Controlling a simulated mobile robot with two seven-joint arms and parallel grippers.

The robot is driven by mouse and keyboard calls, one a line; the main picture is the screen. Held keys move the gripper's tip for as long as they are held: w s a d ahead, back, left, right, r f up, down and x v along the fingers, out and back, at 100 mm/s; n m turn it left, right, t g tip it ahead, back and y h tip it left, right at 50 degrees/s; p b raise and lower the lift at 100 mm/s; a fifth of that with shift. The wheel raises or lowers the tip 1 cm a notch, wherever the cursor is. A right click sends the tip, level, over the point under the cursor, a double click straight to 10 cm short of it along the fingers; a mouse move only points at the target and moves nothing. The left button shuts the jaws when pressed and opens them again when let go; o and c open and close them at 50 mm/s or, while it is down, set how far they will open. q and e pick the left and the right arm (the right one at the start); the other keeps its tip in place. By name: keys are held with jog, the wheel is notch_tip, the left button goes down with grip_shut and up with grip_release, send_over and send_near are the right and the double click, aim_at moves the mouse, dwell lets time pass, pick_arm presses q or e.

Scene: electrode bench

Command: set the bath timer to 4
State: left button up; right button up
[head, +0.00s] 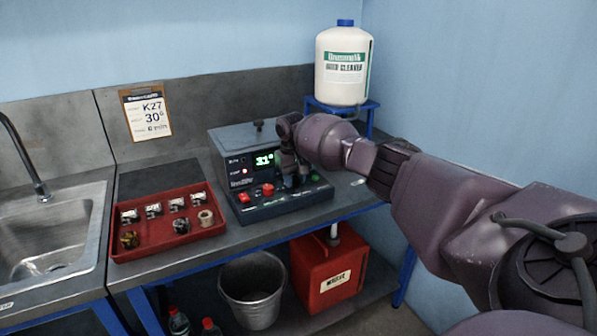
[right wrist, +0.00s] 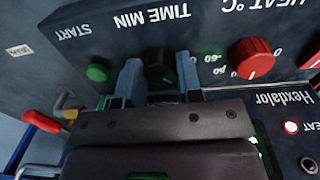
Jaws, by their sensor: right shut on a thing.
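The bath unit (head: 230,165) is a dark box on the bench, with a lit green display reading about 31° and a sloped front panel. In the right wrist view, where the panel appears upside down, the timer knob (right wrist: 159,68) is black and sits by the "TIME MIN" label. My right gripper (right wrist: 160,80) has one finger on each side of this knob and is shut on it. The knob's pointer and numbers are mostly hidden, so its setting cannot be read. In the head view my right gripper (head: 294,178) covers the timer area. My left gripper is out of view.
A green START button (right wrist: 97,72) and a red heat knob (right wrist: 251,60) flank the timer knob. A red tray (head: 165,247) with small parts lies left of the bath unit. A white jug (head: 342,75) stands behind my right arm. A sink (head: 50,235) is far left.

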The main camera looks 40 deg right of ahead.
jog(key=shift+a+r+m+p, duration=0.1)
jog(key=shift+r+m+p, duration=0.25)
jog(key=shift+m, duration=0.25)
jog(key=m+p, duration=0.2)
jog(key=m, duration=0.1)
jog(key=shift+f, duration=0.2)
jog(key=shift+m+p, duration=0.7)
jog(key=shift+m, duration=0.5)
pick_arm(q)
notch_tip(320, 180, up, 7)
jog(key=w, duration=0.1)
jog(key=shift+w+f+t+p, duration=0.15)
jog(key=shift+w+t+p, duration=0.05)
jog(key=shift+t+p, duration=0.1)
pick_arm(e)
jog(key=shift+f+m, duration=0.1)
jog(key=shift+m, duration=0.6)
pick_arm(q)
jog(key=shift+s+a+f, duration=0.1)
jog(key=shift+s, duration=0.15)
pick_arm(e)
jog(key=o, duration=0.9)
jog(key=shift+w, duration=0.1)
